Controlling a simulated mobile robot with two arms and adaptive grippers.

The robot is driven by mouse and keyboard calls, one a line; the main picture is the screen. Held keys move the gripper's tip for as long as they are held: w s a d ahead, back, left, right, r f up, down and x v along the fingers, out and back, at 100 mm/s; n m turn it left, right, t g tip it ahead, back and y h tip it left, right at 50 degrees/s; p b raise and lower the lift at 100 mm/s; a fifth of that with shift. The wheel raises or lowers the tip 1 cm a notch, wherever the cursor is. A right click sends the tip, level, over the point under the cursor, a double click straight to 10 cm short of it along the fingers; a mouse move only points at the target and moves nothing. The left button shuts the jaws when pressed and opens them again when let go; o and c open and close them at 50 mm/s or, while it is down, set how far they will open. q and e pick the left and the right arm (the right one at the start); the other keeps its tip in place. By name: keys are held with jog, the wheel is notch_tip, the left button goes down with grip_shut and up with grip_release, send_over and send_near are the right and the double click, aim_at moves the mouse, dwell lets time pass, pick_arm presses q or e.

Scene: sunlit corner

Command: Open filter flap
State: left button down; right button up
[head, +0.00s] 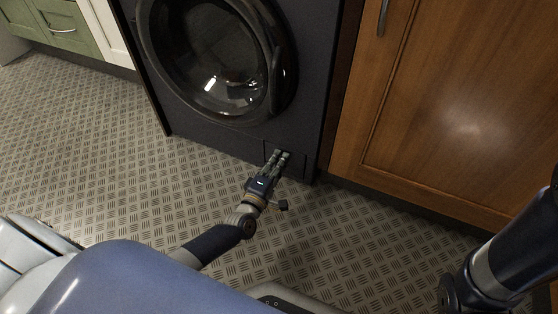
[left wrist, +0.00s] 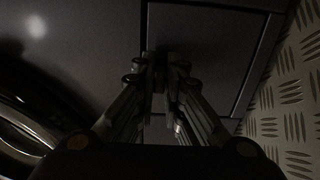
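The dark washing machine (head: 225,128) stands against the cabinets. Its filter flap (head: 297,165) is a small rectangular panel at the lower right of its front, and it looks flush with the front. The flap also fills the upper middle of the left wrist view (left wrist: 215,48), outlined by thin seams. My left gripper (head: 279,156) is in front of the flap with its fingertips drawn close together. In the left wrist view the fingertips (left wrist: 161,68) overlap the flap's left part; contact cannot be told. My right gripper is out of view.
The round washer door (head: 215,60) is above and left of the flap. A wooden cabinet (head: 440,110) stands to the right. The patterned metal floor (head: 90,120) is clear at left. My right arm is at the lower right edge.

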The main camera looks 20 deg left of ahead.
pick_arm(q)
jog(key=shift+s+a+f+b, duration=0.1)
jog(key=shift+s+f+b, duration=0.25)
jog(key=shift+s+f, duration=1)
jog(key=shift+s+f+b, duration=0.35)
jog(key=shift+s+f, duration=0.7)
jog(key=shift+s, duration=0.5)
jog(key=shift+f, duration=0.1)
jog(key=c, duration=1.7)
grip_release()
jog(key=shift+f, duration=0.15)
jog(key=shift+w, duration=0.1)
jog(key=shift+r, duration=0.2)
